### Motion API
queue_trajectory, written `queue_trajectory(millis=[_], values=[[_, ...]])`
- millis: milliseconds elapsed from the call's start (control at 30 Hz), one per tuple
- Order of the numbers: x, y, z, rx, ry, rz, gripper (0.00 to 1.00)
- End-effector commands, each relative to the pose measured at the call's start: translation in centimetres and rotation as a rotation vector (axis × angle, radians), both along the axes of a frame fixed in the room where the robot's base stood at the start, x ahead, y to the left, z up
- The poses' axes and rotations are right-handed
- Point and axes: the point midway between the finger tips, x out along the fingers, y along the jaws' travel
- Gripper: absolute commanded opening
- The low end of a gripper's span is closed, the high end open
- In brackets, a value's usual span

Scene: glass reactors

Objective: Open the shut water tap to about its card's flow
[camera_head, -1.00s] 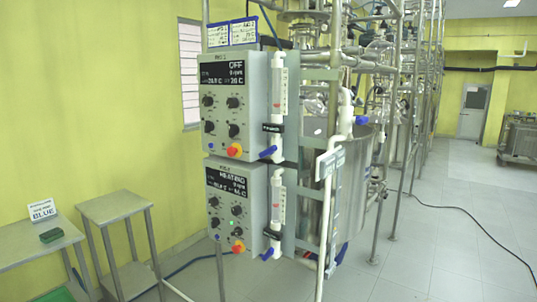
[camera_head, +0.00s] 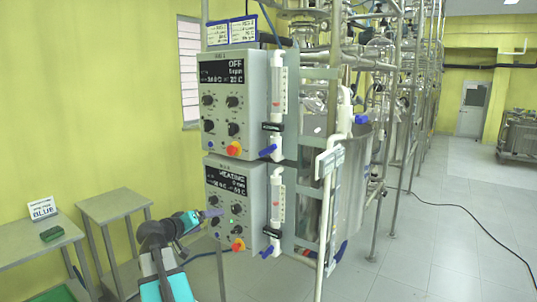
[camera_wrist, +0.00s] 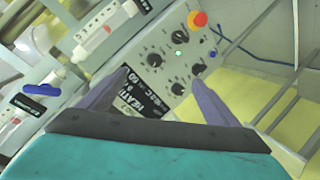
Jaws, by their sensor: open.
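Two blue tap handles sit under clear flow tubes beside the control boxes: an upper one (camera_head: 267,151) and a lower one (camera_head: 267,251). Both look slanted; I cannot tell which tap is shut. The upper flow tube (camera_head: 277,90) and lower flow tube (camera_head: 276,200) each show a red mark. Two cards (camera_head: 230,31) stand above the upper box, too small to read. My gripper (camera_head: 213,214) is open and empty before the lower box. In the wrist view its fingers (camera_wrist: 160,72) spread over the tilted panel, with a blue handle (camera_wrist: 42,90) at left.
The upper control box (camera_head: 232,104) reads OFF and the lower one (camera_head: 237,190) reads HEATING; knobs and red buttons stick out. More blue handles (camera_head: 361,120) are on pipes at right. Two small tables (camera_head: 110,206) stand at left. The right floor is open, with a cable (camera_head: 470,212).

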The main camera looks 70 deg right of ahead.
Motion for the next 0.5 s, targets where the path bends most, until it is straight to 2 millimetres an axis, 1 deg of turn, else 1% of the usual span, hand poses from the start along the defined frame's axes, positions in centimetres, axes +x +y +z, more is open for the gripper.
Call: queue_trajectory(millis=[33,67,100,167,200,267,300,400,500], values=[[-1.3,-1.1,2.7,-0.041,-0.016,-0.025,0.84],[-2.0,-1.6,4.1,-0.064,-0.022,-0.037,0.84],[-3.0,-2.3,6.0,-0.095,-0.034,-0.055,0.84],[-4.5,-3.1,8.7,-0.142,-0.047,-0.081,0.84],[-5.6,-3.7,10.6,-0.172,-0.054,-0.098,0.84],[-7.1,-4.3,13.2,-0.217,-0.066,-0.124,0.84],[-8.1,-4.6,14.8,-0.243,-0.073,-0.141,0.84],[-10.2,-5.1,18.2,-0.302,-0.085,-0.173,0.84],[-11.7,-5.3,20.5,-0.341,-0.094,-0.194,0.84]])
